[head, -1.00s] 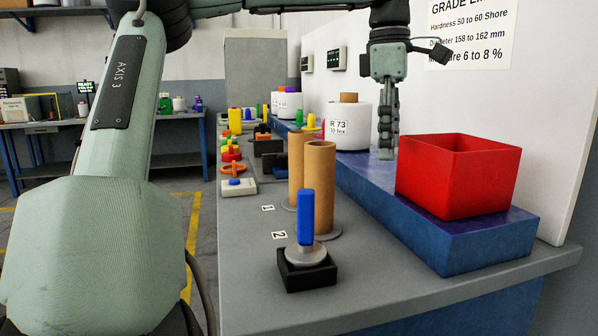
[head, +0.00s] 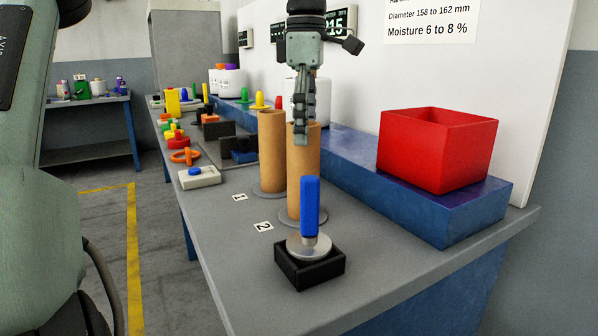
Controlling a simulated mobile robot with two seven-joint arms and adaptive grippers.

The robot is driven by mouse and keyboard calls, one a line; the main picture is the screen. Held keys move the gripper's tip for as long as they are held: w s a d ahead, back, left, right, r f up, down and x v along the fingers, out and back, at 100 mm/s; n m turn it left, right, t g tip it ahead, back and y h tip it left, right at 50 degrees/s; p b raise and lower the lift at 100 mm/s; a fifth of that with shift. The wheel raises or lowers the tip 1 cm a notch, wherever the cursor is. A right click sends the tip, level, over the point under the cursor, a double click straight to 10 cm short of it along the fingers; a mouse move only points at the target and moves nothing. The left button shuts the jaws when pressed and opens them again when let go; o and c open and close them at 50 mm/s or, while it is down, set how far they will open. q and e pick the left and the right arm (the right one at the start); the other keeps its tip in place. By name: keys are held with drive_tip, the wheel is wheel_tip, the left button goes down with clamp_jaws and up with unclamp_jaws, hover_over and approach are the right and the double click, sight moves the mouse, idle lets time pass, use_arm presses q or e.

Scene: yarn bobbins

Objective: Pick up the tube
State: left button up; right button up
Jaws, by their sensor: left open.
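Two brown cardboard tubes stand upright on round grey bases on the grey bench, one (head: 271,150) by label 1, the other (head: 304,185) by label 2. My left gripper (head: 302,138) hangs pointing down at the top of the tube by label 2. Its fingers, seen almost edge-on, cover part of that tube's upper end. I cannot tell whether they are around the tube or in front of it. The gripper is open, and the tube still stands on its base. My right gripper is not in view.
A blue handle on a metal disc (head: 309,215) stands in a black block (head: 310,271) in front of the tubes. A red bin (head: 435,155) sits on the blue ledge (head: 480,215) at right. White bobbins are behind my gripper. The front bench corner is clear.

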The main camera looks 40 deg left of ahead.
sight(301, 156)
use_arm(q)
drive_tip(key=f, duration=0.3)
drive_tip(key=a+f, duration=0.1)
drive_tip(key=f, duration=0.2)
drive_tip(key=shift+r, duration=0.1)
drive_tip(key=c, duration=1.2)
drive_tip(key=shift+r+p, duration=0.4)
drive_tip(key=shift+r, duration=4.65)
drive_tip(key=shift+c, duration=0.2)
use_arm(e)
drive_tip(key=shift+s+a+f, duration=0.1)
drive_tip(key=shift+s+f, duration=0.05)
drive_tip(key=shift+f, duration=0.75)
